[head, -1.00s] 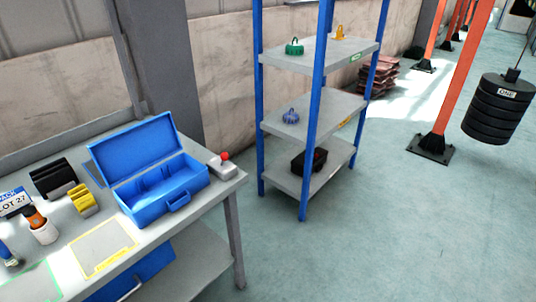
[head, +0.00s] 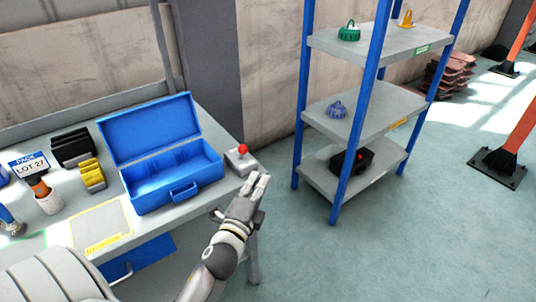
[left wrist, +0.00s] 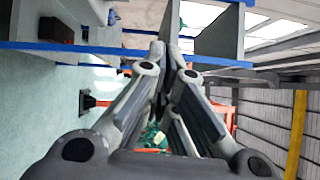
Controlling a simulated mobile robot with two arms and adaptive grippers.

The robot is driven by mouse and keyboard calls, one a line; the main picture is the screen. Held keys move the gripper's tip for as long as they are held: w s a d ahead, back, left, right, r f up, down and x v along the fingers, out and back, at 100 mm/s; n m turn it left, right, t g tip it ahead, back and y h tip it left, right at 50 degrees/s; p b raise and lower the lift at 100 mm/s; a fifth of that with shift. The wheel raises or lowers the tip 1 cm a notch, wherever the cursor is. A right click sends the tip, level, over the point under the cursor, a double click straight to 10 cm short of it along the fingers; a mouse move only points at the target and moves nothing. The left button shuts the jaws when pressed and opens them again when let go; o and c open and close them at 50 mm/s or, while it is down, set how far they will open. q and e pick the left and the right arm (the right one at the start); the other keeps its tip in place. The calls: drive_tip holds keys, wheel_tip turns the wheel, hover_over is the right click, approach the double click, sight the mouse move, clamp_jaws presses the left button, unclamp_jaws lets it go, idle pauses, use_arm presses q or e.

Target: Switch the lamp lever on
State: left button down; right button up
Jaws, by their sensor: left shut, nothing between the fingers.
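The lamp lever (head: 242,149) has a red ball knob on a small grey box, at the right end of the workbench beside the blue toolbox. My left gripper (head: 262,180) is just in front of and right of the lever box in the head view, apart from the knob as far as I can tell. Its fingers are shut and empty, and they also show closed together in the left wrist view (left wrist: 170,52). The lever is not visible in the left wrist view. My right gripper is not in view.
The open blue toolbox (head: 185,180) stands left of the lever on the workbench (head: 75,215). Black and yellow holders (head: 92,176) and a LOT 27 sign (head: 30,167) are further left. A blue-posted shelf (head: 375,110) stands to the right, with floor between.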

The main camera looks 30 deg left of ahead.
sight(243, 153)
use_arm(q)
drive_tip(key=shift+s, duration=0.1)
drive_tip(key=w+a, duration=0.1)
drive_tip(key=w, duration=0.1)
drive_tip(key=w+a+p, duration=0.1)
drive_tip(key=w+a, duration=0.1)
drive_tip(key=w, duration=0.1)
drive_tip(key=w+a+p, duration=0.1)
drive_tip(key=w+a, duration=0.1)
drive_tip(key=w, duration=0.1)
drive_tip(key=shift+a+r, duration=0.15)
drive_tip(key=shift+r, duration=0.25)
drive_tip(key=shift+s+a, duration=0.15)
idle(0.3)
